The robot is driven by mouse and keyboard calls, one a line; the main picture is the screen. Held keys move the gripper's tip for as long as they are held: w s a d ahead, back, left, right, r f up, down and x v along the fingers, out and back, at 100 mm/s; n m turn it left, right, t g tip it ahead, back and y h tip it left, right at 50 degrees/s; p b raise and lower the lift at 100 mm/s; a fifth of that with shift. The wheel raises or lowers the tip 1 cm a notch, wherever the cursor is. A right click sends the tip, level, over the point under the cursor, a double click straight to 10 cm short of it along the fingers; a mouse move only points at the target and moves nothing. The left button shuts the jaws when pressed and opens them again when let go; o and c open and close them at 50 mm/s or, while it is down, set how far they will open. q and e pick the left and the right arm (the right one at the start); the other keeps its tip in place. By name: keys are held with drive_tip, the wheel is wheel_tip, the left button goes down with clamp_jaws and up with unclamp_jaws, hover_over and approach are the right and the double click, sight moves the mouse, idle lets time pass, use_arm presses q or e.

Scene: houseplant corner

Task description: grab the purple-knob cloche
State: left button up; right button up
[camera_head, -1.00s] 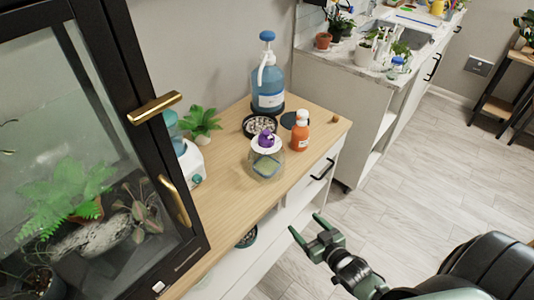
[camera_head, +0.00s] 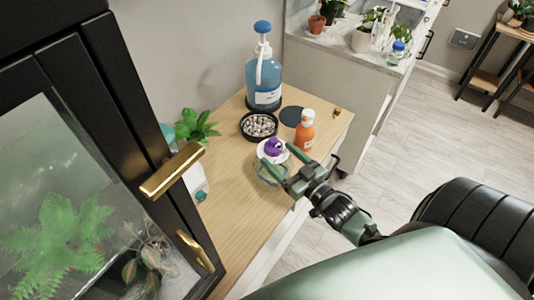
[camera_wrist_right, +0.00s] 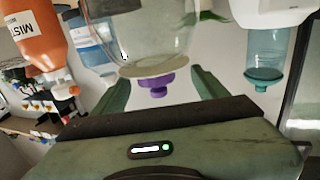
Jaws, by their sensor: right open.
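The purple-knob cloche (camera_head: 273,149) is a clear glass dome with a pale top and a purple knob, standing on the wooden cabinet top. In the right wrist view, which looks upside down, its purple knob (camera_wrist_right: 155,86) shows between my fingers, with the glass beyond. My right gripper (camera_head: 277,165) is open, with its fingers on either side of the cloche's upper part in the head view. The fingers cover part of the glass, and I cannot tell whether they touch it. My left gripper is not in view.
An orange bottle (camera_head: 305,132) stands close beside the cloche at the right. A black dish of pebbles (camera_head: 247,133), a blue pump bottle (camera_head: 264,86) and a small green plant (camera_head: 197,127) stand behind and left. A black-framed glass case (camera_head: 115,120) fills the left.

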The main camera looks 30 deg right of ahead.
sight(268, 141)
drive_tip(key=w, duration=0.2)
drive_tip(key=shift+w+r+p, duration=0.3)
drive_tip(key=shift+w+p, duration=0.05)
drive_tip(key=shift+p, duration=0.05)
drive_tip(key=w+p, duration=0.1)
drive_tip(key=w, duration=0.2)
drive_tip(key=shift+w+r, duration=0.15)
drive_tip(key=shift+w, duration=0.5)
drive_tip(key=c, duration=1.5)
clamp_jaws()
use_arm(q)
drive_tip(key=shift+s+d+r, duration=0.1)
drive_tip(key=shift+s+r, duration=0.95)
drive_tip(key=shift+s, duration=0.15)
use_arm(e)
drive_tip(key=shift+w, duration=0.1)
